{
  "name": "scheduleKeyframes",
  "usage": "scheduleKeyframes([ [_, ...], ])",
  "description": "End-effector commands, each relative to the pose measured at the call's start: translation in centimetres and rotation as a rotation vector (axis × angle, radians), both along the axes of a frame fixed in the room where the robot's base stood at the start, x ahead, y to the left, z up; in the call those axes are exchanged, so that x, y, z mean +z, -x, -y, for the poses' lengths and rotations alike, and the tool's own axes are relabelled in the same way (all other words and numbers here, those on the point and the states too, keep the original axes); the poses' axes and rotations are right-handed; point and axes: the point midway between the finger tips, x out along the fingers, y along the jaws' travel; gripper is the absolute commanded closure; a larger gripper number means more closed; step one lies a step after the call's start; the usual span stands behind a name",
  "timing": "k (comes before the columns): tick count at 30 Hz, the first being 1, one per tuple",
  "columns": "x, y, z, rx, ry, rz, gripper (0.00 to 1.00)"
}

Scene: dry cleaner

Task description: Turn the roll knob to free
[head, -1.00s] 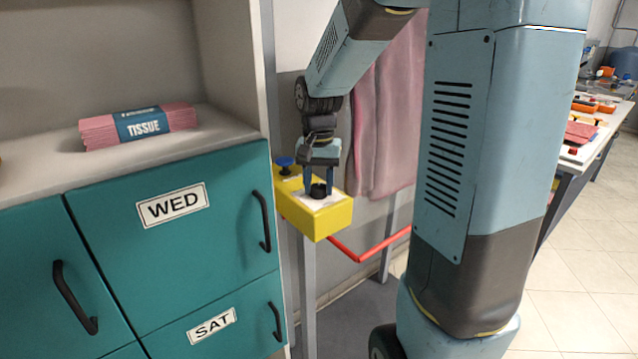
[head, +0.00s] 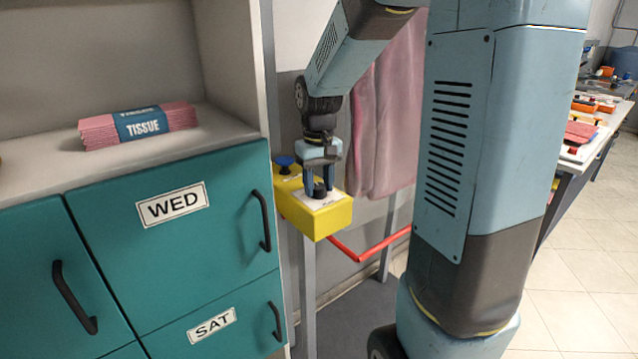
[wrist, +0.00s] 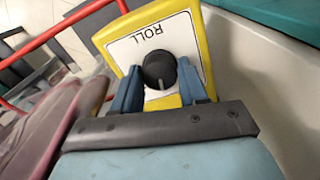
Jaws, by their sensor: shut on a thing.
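The roll knob (wrist: 159,70) is a round black knob on a white plate marked ROLL, on the yellow control box (head: 325,221). In the wrist view the box's yellow rim (wrist: 118,58) frames the plate, and the word shows upside down. My gripper (wrist: 158,82) is shut on the knob, with one blue finger on each side. In the head view my gripper (head: 320,188) points down onto the box and the knob (head: 319,191) shows between the fingers. No other writing on the plate can be read.
A blue knob (head: 285,162) stands on the box behind my gripper. Teal drawers (head: 165,235) with black handles are close on the left. A red rail (head: 372,248) runs below the box, and pink cloth (head: 385,120) hangs behind it.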

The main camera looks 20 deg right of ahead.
Motion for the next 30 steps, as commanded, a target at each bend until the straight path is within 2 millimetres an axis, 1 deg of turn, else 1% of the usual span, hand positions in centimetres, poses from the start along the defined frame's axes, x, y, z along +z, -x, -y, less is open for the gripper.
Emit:
scheduleKeyframes([
  [21, 0.04, -0.04, 0.03, 0.668, 0.000, 0.001, 0.87],
  [30, 0.05, -0.05, 0.03, 0.876, 0.000, 0.002, 0.87],
])
